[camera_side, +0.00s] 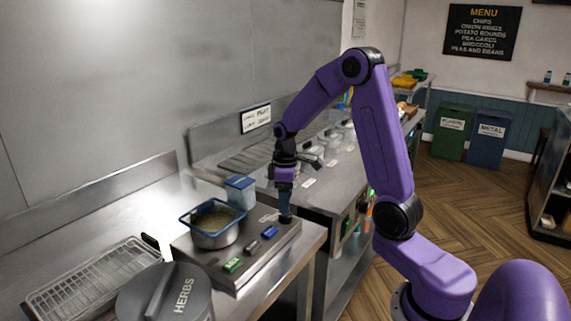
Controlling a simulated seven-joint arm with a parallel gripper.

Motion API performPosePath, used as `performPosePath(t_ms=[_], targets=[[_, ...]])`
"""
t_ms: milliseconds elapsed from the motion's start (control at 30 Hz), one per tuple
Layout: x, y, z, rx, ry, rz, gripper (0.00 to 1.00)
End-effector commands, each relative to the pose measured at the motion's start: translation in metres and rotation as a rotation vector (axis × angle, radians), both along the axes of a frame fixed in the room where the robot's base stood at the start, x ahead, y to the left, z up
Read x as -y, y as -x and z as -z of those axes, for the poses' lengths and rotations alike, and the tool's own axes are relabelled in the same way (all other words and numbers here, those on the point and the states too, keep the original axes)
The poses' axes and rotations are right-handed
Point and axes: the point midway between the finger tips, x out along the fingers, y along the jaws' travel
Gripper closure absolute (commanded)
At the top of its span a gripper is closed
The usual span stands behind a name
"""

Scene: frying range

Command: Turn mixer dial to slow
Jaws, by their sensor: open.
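The mixer appears to be the low grey unit (222,268) at the counter's right end. It carries a steel bowl with a blue rim (212,240) holding something grainy. My gripper (285,190) points down over the unit's right end, beside the controls. Any slow marking is too small to read.
A blue-topped container (240,191) stands behind the bowl, close left of my gripper. A dark HERBS lid (166,296) and a wire rack (95,283) are at front left. A second counter (330,190) with several clear jars lies behind, past a gap.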

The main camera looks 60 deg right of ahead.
Motion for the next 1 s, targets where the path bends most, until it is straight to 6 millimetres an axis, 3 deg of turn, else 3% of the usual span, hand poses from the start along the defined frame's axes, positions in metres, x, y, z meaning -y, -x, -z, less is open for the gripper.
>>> performPosePath(t_ms=[200, 500, 700, 1000], targets=[[-0.002, 0.000, -0.049, 0.006, 0.001, -0.002, 0.32], [-0.003, 0.001, -0.105, 0.005, 0.001, -0.001, 0.32], [-0.004, 0.002, -0.123, 0.001, 0.000, -0.002, 0.32], [-0.004, 0.002, -0.126, 0.001, 0.000, -0.002, 0.32]])
